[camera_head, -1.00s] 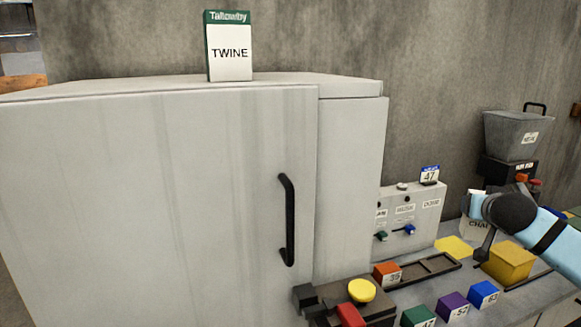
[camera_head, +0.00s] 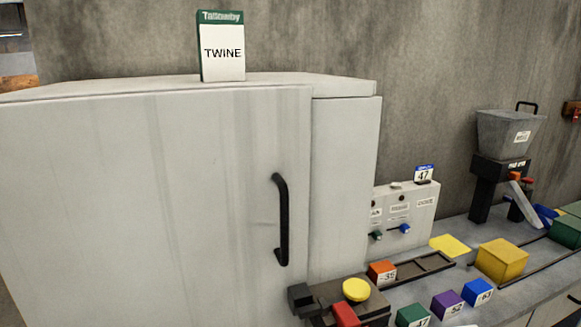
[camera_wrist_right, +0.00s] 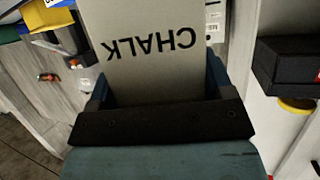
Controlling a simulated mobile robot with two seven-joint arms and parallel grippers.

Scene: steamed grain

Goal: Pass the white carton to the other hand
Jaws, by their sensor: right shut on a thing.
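A pale grey-white carton (camera_wrist_right: 155,65) with CHALK printed on it fills the top middle of the right wrist view, its lettering upside down. My right gripper (camera_wrist_right: 158,92) is shut on it, with a finger on each side. The carton's far end runs out of the picture. Neither this carton nor my right gripper shows in the head view now. My left gripper is in neither view.
A white and green TWINE box (camera_head: 222,50) stands on the large grey cabinet (camera_head: 150,190), which has a black handle (camera_head: 282,220). The counter at right holds several numbered cubes, a yellow block (camera_head: 501,261), a control box (camera_head: 405,212) and a hopper (camera_head: 506,133).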

